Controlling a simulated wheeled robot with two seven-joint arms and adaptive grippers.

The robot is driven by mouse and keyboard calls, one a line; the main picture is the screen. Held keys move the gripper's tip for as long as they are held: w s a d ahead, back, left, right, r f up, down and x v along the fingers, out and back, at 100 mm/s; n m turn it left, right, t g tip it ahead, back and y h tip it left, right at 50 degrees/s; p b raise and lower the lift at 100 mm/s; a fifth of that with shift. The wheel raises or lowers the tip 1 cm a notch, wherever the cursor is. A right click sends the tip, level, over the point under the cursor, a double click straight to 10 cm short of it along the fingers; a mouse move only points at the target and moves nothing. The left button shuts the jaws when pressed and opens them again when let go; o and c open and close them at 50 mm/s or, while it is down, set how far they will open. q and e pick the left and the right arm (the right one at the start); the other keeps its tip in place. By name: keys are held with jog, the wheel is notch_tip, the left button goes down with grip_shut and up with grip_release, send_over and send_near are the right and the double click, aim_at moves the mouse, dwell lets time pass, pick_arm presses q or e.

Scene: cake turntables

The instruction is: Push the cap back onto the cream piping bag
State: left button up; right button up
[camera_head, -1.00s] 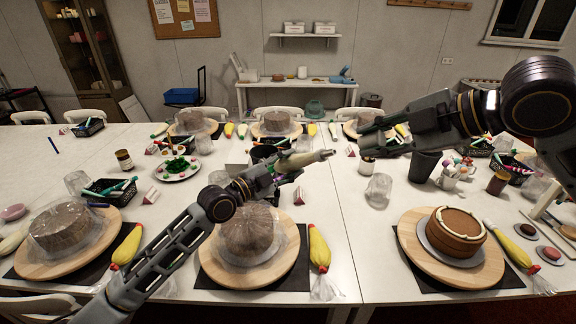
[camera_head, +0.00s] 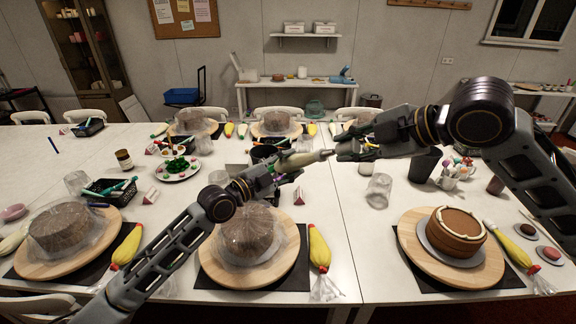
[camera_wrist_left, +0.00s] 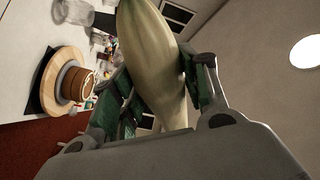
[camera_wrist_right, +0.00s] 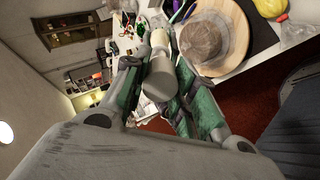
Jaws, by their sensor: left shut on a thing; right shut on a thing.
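The cream piping bag (camera_head: 303,160) lies roughly level above the table, its tip pointing right. My left gripper (camera_head: 279,172) is shut around it; in the left wrist view the pale bag (camera_wrist_left: 155,60) sits between the green finger pads. My right gripper (camera_head: 345,152) is just right of the bag's tip. The fingers hide most of the cap in the head view. I cannot tell whether cap and tip touch.
Below are a wrapped cake (camera_head: 245,228) on a wooden turntable, a yellow piping bag (camera_head: 319,248) and a clear cup (camera_head: 379,190). An unwrapped brown cake (camera_head: 455,230) stands at the right.

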aim_at(334, 152)
jog(key=shift+x, duration=2.7)
dwell(3.2)
jog(key=o, duration=1)
jog(key=shift+s+d+r, duration=0.1)
jog(key=shift+v, duration=5.85)
